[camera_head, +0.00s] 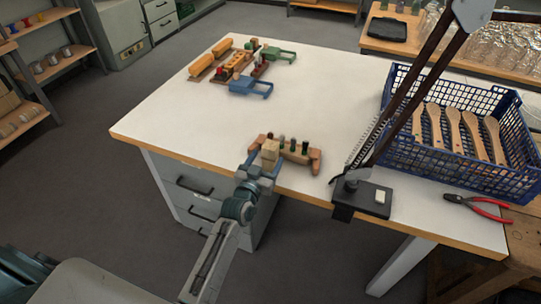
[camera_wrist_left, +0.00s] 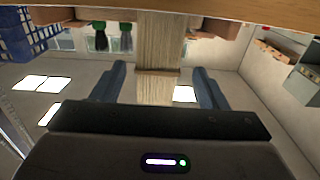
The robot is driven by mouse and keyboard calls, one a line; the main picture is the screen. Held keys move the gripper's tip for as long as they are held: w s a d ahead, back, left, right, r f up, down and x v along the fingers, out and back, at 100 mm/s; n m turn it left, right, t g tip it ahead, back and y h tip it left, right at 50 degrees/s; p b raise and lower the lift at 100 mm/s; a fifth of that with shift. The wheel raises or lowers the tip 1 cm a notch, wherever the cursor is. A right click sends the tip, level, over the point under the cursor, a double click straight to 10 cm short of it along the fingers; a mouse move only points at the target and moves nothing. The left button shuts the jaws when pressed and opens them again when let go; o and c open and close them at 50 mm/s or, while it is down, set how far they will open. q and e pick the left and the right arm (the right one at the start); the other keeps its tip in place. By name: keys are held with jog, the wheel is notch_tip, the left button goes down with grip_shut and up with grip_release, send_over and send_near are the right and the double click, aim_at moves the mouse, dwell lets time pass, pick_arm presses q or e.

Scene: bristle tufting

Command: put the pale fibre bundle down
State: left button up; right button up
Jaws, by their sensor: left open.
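The pale fibre bundle (camera_head: 270,149) stands at the table's front edge, at the wooden rack (camera_head: 314,159). In the left wrist view the bundle (camera_wrist_left: 157,45) lies between the two blue fingers of my left gripper (camera_wrist_left: 160,88), with a gap on each side. My left gripper (camera_head: 256,168) is open around the bundle and not clamped on it. Other dark and green tufts (camera_head: 292,145) stand along the rack. Whether the bundle's far end rests in the rack is hidden. My right gripper is not in view.
A blue crate (camera_head: 455,165) holding wooden handles is at the right, behind a black lamp base (camera_head: 365,199). Red pliers (camera_head: 480,207) lie at the right edge. The table's middle is clear.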

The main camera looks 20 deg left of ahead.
pick_arm(q)
jog(key=w, duration=0.4)
jog(key=shift+w+d, duration=0.15)
jog(key=shift+d, duration=0.05)
jog(key=shift+w+f+p, duration=0.15)
jog(key=shift+w+p, duration=0.15)
jog(key=shift+w, duration=0.2)
jog(key=shift+s, duration=0.1)
jog(key=shift+c, duration=1.4)
jog(key=c, duration=0.9)
jog(key=shift+r, duration=0.2)
